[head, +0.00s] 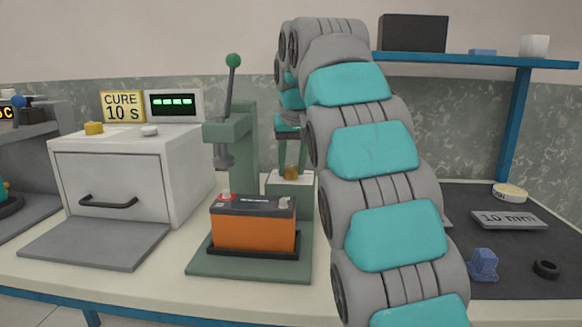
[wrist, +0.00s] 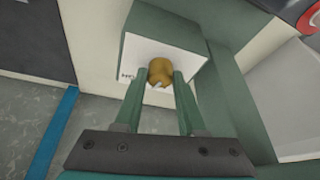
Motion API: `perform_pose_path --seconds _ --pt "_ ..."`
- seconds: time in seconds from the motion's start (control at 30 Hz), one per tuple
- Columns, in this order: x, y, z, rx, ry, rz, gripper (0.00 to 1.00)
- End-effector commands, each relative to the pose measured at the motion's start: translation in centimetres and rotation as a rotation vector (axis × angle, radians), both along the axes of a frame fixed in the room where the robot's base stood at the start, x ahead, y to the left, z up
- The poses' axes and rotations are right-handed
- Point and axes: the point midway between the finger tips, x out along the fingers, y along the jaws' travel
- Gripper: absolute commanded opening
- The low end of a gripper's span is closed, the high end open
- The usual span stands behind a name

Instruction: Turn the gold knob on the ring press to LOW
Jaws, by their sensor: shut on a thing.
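The gold knob (head: 292,173) sits on the pale top face of a green block beside the ring press (head: 245,150). In the wrist view the gold knob (wrist: 161,72) is between the fingertips of my gripper (wrist: 159,78), which is shut on it. A small white mark shows at the knob's near edge. Some small lettering shows on the pale face left of the knob, too small to read. In the head view my gripper (head: 291,160) comes down on the knob from above, partly hidden by my arm.
An orange battery (head: 253,228) stands in a dark tray on the press's green base (head: 250,268). A dark mat (head: 510,270) at right holds a blue part, a black ring and a "10 mm" plate. A blue shelf (head: 480,60) is above.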

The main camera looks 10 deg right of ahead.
Motion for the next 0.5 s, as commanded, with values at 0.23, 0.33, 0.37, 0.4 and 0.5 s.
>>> perform_pose_path --seconds 0.23,0.33,0.37,0.4,0.5 --pt "0.06 -0.08 -0.04 0.003 0.0 0.23 0.0" --pt "0.07 -0.13 0.07 0.002 -0.002 0.315 0.0" --pt "0.07 -0.17 0.1 0.002 -0.003 0.339 0.0" --pt "0.05 -0.2 0.14 0.002 -0.002 0.369 0.0" --pt "0.04 -0.23 0.17 0.002 -0.001 0.438 0.0"
